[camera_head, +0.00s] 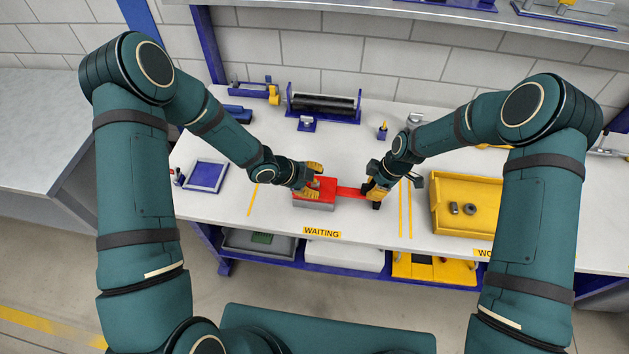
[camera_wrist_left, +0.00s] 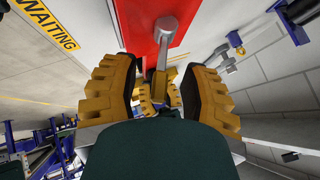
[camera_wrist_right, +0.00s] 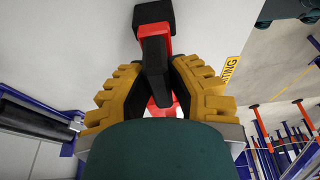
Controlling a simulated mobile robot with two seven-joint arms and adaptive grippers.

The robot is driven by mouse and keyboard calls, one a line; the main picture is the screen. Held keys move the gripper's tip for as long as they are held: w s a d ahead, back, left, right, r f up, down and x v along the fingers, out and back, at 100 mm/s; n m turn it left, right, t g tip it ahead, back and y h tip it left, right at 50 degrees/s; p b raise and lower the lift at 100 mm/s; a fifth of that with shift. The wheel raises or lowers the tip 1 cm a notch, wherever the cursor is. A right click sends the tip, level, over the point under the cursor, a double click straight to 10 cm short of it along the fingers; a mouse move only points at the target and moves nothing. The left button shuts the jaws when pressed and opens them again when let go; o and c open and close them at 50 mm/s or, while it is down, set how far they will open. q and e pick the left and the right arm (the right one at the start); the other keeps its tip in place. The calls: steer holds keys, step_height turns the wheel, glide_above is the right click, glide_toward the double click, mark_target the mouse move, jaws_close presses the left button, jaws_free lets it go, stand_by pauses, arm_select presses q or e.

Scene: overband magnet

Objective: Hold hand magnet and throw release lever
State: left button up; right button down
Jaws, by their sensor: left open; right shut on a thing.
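The hand magnet (camera_head: 314,205) is a red block with a grey lower part, at the front middle of the bench behind the WAITING label. Its red bar (camera_head: 350,192) runs right to a dark handle, whose black parts (camera_wrist_right: 154,55) show in the right wrist view. My right gripper (camera_head: 374,190) is shut on this handle. The release lever (camera_wrist_left: 162,45) is a grey rod with a round pivot on the red top. My left gripper (camera_head: 311,180) is open over the block. In the left wrist view its fingers (camera_wrist_left: 160,92) stand on both sides of the lever, apart from it.
A yellow tray (camera_head: 484,184) with small dark parts stands at the right. A blue square pad (camera_head: 206,176) lies at the left. A dark roller in a blue frame (camera_head: 323,103) stands at the back. The bench between is mostly clear.

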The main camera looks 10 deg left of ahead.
arm_select(q)
steer(key=v, duration=1.2)
steer(key=shift+d+f, duration=0.1)
steer(key=shift+f, duration=0.05)
steer(key=shift+c, duration=0.4)
steer(key=shift+x, duration=5.9)
jaws_close()
steer(key=shift+d+g, duration=0.1)
steer(key=shift+g, duration=0.2)
steer(key=shift+w, duration=0.1)
